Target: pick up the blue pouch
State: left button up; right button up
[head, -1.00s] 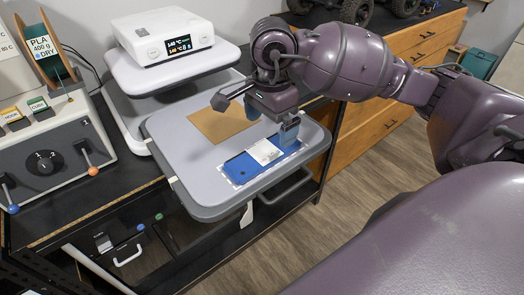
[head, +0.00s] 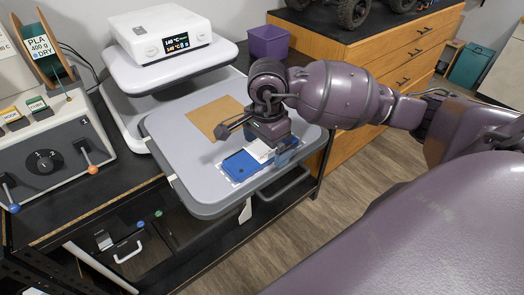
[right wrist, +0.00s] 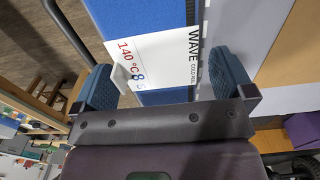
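The blue pouch (head: 240,166) lies flat on the grey platen (head: 208,196) of the heat press, on a paler sheet. A white label on it (right wrist: 160,55) reads "WAVE" and "140 °C 8 s" in the right wrist view, where the pouch's blue surface (right wrist: 135,18) also shows. My right gripper (head: 272,152) is low over the pouch's right end. In the right wrist view its two fingers (right wrist: 163,80) are spread, one at each side of the pouch. I cannot tell whether they touch it. My left gripper is not in view.
A tan sheet (head: 215,119) lies on the platen behind the pouch. The white press head (head: 160,35) with a display is at the back left. A grey control box (head: 45,150) with levers stands left. A purple bin (head: 268,42) stands behind, by the wooden drawers (head: 390,75).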

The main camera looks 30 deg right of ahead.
jog(key=c, duration=0.9)
jog(key=shift+r, duration=0.1)
